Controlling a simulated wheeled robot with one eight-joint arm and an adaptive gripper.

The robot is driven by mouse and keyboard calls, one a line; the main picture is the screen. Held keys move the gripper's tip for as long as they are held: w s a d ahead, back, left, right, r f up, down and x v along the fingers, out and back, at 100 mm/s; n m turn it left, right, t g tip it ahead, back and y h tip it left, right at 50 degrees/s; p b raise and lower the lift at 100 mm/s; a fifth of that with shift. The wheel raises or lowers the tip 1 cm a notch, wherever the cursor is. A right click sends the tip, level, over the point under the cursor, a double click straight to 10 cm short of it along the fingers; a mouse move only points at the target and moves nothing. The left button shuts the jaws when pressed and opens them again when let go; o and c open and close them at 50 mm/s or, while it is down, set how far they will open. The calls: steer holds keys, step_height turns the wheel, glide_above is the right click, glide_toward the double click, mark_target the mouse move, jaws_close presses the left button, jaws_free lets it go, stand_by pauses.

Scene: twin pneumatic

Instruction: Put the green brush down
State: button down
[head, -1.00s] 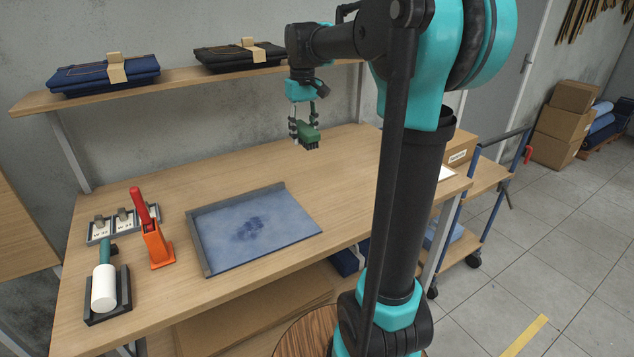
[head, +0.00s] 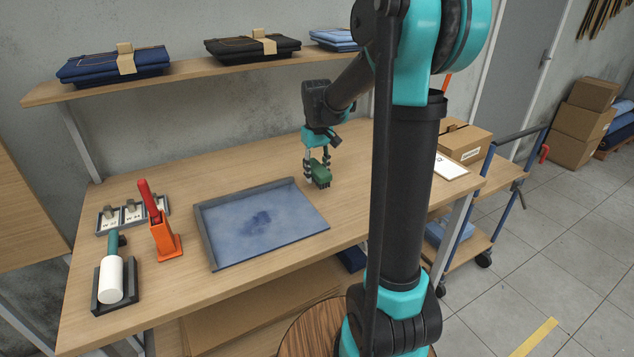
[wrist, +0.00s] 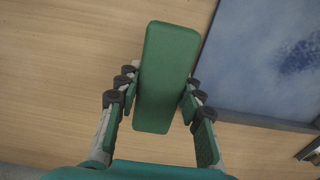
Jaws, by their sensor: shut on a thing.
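The green brush (head: 320,173) is held by my gripper (head: 318,165), low over the wooden table (head: 350,165), to the right of the grey tray. In the wrist view the green brush (wrist: 167,78) lies between the two fingers of my gripper (wrist: 162,98), its flat green back facing the camera. Its dark bristles point down in the head view. I cannot tell whether the bristles touch the table top.
The grey-edged tray (head: 205,240) holds blue denim with a dark stain. An orange-and-red tool (head: 163,240), a white roller (head: 111,280) and small labelled holders stand at the left. A carton (head: 465,145) is at the right. Bare table surrounds the brush on the right.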

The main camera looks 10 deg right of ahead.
mark_target(317, 167)
steer(key=shift+f, duration=1.85)
steer(key=shift+f, duration=0.1)
steer(key=c, duration=1)
jaws_free()
step_height(317, 167, up, 12)
steer(key=shift+r, duration=0.15)
